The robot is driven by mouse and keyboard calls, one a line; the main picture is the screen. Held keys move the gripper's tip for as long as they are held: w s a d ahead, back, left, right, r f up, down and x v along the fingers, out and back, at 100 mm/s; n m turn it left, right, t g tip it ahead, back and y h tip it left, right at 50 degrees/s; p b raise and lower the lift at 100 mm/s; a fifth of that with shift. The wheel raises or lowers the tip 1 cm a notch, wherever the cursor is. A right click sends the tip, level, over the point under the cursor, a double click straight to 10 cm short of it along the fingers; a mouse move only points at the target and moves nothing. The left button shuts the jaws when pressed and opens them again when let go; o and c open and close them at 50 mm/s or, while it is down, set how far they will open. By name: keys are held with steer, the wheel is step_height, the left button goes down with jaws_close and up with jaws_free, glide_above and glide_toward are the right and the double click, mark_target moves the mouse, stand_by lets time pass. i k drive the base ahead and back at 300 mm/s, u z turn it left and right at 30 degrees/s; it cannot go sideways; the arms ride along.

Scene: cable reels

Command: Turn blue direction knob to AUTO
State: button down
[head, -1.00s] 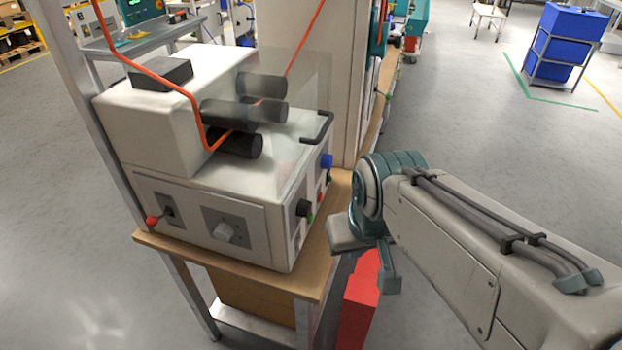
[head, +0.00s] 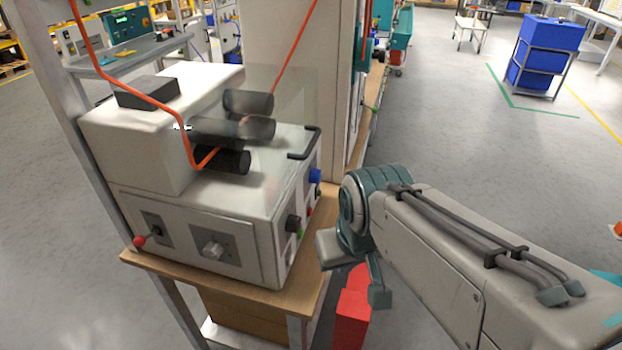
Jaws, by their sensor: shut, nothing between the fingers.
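The blue knob (head: 315,176) sticks out near the top of the right side panel of a white machine (head: 235,215), at its far end. Its pointer and any AUTO label are too small to read. My gripper (head: 345,255) is at the end of my arm, right of and below the blue knob in the picture, and apart from it. It is shut and empty. Its fingertips are hard to make out behind the wrist.
A black knob (head: 293,223) and small red and green buttons share the side panel. Black rollers (head: 235,129) and orange cable (head: 187,130) lie above. A red object (head: 350,318) stands below the wrist.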

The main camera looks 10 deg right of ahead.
mark_target(315, 176)
steer(key=z, duration=0.55)
steer(key=k, duration=0.6)
steer(key=z, duration=0.55)
steer(key=i, duration=0.95)
steer(key=u, duration=0.85)
